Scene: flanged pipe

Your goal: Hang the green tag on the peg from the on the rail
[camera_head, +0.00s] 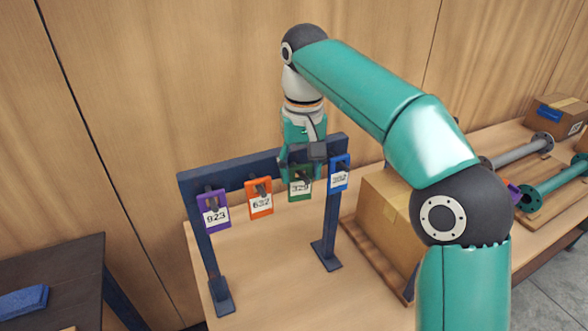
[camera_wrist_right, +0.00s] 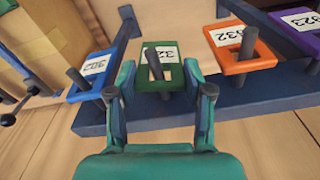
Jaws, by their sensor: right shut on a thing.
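The green tag (camera_head: 300,188) is at the rail (camera_head: 260,163), between the orange and blue tags. In the right wrist view the green tag (camera_wrist_right: 178,83) has a dark peg (camera_wrist_right: 154,65) showing through its opening. My right gripper (camera_head: 302,172) is at the rail, shut on the green tag, with one finger at each side edge of it. The fingers partly cover the tag's upper part in the head view. Whether the tag's weight rests on the peg cannot be told. My left gripper is in neither view.
Purple (camera_head: 214,212), orange (camera_head: 259,198) and blue (camera_head: 339,173) tags hang on neighbouring pegs, close beside the gripper. A cardboard box (camera_head: 384,215) stands right of the rack. Flanged pipes (camera_head: 556,180) lie further right. The table in front of the rack is clear.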

